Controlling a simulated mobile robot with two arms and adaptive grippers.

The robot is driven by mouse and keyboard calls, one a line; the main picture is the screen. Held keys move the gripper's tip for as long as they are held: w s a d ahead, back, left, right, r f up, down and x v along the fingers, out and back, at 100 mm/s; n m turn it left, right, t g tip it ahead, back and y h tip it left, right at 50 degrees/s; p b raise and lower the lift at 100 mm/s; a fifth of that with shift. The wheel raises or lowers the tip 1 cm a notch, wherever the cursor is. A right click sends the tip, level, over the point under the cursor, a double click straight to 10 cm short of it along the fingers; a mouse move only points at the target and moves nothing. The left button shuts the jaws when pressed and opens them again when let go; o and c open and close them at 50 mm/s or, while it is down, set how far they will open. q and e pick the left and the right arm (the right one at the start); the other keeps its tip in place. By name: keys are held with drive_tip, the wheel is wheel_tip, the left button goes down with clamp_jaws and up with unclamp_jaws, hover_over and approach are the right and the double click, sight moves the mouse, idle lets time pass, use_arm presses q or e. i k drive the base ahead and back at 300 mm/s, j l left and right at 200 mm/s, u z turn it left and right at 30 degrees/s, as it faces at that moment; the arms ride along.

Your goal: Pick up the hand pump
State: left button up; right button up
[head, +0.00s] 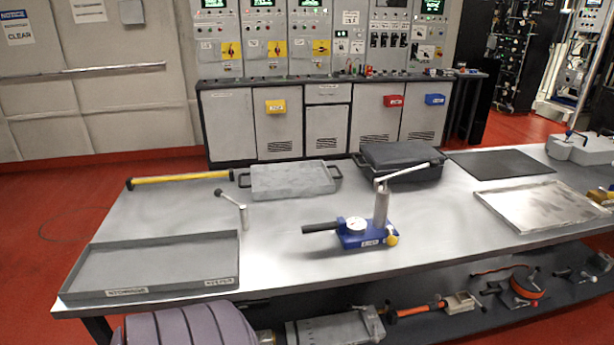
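The hand pump (367,236) stands upright on the grey metal table (280,266), right of the middle of the head view. It has a blue base, a round white gauge, a black handle pointing left, a yellow knob at the right and a grey upright cylinder. A long pale lever slopes from the cylinder top up to the right, crossing in front of the black case (400,158). Neither of my grippers is in view, and nothing is seen touching the pump.
On the table are a dark tray (150,264), a small lever tool (236,210), a yellow bar (178,178), a grey box (292,181), a black mat (500,163) and a silver tray (540,204). Tools lie on the lower shelf (480,318). The tabletop around the pump is clear.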

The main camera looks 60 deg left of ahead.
sight(354, 232)
drive_tip(key=u, duration=1.5)
drive_tip(key=i+l, duration=0.1)
